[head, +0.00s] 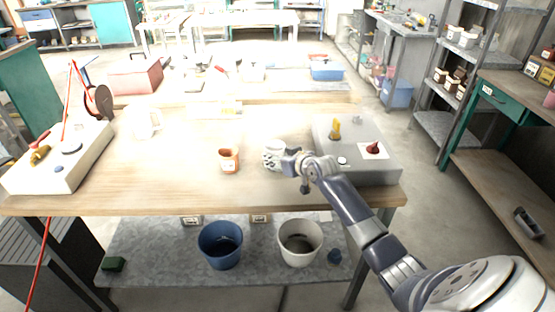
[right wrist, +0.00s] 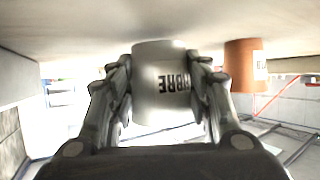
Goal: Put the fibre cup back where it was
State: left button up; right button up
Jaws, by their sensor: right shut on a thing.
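The white fibre cup (right wrist: 160,85), with dark lettering on its side, is between the two fingers of my right gripper (head: 274,160). The fingers are shut on its sides. In the head view the cup (head: 276,146) shows only partly behind the gripper, over the middle of the wooden table (head: 185,185). In the right wrist view the cup's end is close to the tabletop; I cannot tell whether it touches. My left gripper is not in view.
An orange cup (head: 229,159) with a label stands just left of my right gripper and also shows in the right wrist view (right wrist: 245,65). A grey box (head: 375,172) takes up the table's right end. A white box (head: 60,165) is at the left.

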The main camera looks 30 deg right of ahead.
jog(key=shift+f, duration=0.6)
jog(key=o, duration=1.1)
jog(key=shift+f, duration=0.15)
jog(key=shift+r, duration=0.3)
jog(key=shift+s+f, duration=0.1)
jog(key=shift+s, duration=0.1)
jog(key=v, duration=1.1)
jog(key=shift+s, duration=0.25)
